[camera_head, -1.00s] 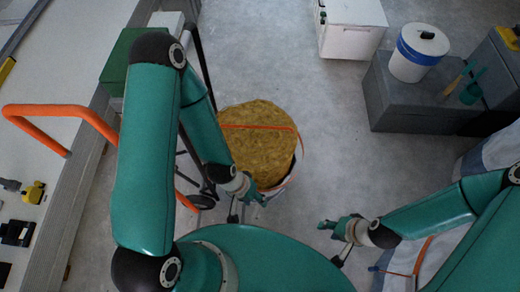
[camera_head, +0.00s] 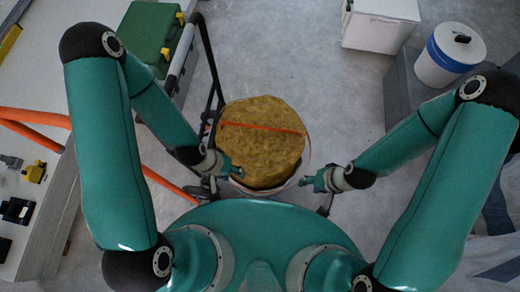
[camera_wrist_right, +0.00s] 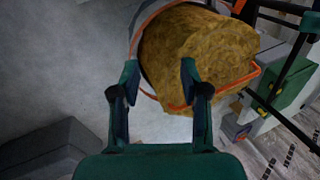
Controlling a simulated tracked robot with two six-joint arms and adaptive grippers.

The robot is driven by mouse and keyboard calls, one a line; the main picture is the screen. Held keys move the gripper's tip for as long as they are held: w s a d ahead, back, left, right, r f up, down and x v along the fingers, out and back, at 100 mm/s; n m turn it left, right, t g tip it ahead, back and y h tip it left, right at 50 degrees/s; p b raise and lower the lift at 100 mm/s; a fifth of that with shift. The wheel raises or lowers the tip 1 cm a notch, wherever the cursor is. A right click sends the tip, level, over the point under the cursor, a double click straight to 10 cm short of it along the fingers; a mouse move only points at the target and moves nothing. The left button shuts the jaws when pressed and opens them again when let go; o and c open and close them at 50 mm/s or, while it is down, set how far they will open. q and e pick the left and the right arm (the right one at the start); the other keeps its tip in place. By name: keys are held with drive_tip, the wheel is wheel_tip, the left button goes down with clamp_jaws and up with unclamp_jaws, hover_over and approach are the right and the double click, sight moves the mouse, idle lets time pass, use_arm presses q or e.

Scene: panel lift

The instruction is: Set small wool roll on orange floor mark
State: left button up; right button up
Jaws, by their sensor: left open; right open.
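The wool roll (camera_head: 262,145) is a yellow-brown bundle with an orange strap across its top, standing in front of my body. In the right wrist view the wool roll (camera_wrist_right: 198,45) shows beyond the fingers, with a pale wrap and an orange band at its side. My left gripper (camera_head: 238,172) is open beside the roll's lower left edge; I cannot tell if it touches. My right gripper (camera_head: 305,182) is open just off the roll's lower right side, and its fingers (camera_wrist_right: 160,75) have nothing between them up close. I cannot make out the orange floor mark.
A black-framed hand cart (camera_head: 210,75) with orange handles stands just left of the roll. A green case (camera_head: 148,38) lies beyond it. A white box (camera_head: 380,22), a white bucket with blue band (camera_head: 450,55) and a grey block (camera_head: 402,90) stand at right. Floor (camera_head: 300,60) behind the roll is clear.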

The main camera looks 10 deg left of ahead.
use_arm(q)
drive_tip(key=shift+d, duration=0.1)
use_arm(e)
drive_tip(key=shift+s+d, duration=0.1)
